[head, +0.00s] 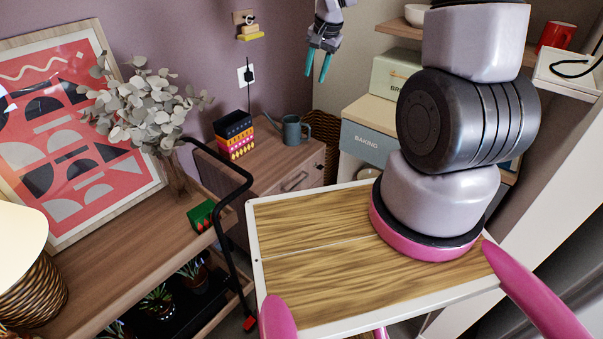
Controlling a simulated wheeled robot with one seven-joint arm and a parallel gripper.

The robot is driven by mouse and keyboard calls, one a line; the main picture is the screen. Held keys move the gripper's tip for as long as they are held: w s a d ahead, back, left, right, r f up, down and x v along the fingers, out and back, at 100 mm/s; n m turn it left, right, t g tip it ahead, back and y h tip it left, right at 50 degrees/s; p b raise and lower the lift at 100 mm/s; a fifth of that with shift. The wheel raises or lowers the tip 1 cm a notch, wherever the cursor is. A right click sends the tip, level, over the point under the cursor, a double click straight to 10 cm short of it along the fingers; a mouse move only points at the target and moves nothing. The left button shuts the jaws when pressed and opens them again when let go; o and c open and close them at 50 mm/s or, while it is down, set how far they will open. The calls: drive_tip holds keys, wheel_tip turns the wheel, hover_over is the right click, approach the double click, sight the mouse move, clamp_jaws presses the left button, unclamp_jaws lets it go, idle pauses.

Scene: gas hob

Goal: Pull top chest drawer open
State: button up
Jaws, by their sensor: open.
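The wooden chest (262,165) stands against the purple wall, beyond the sideboard. Its top drawer (308,172) shows a front with a metal handle (294,182) and looks shut. The lower part of the chest is hidden behind my own body. My gripper (318,66) hangs at the top of the picture with its teal fingers pointing down. The fingers are apart, with nothing between them. It is clear of the chest and above the drawer handle in the picture.
A grey-blue watering can (291,131) and a patterned box (235,134) stand on the chest. A wooden sideboard (110,235) with a black rail (236,187) lies at left.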

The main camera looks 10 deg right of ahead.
wheel_tip(320, 180, down, 14)
drive_tip(key=w+a+m+g, duration=0.1)
drive_tip(key=m+g, duration=0.1)
drive_tip(key=m, duration=0.1)
approach(301, 181)
drive_tip(key=f, duration=0.2)
drive_tip(key=w+f, duration=0.1)
drive_tip(key=f, duration=0.4)
drive_tip(key=shift+w+a+f, duration=0.2)
drive_tip(key=shift+a, duration=0.2)
clamp_jaws()
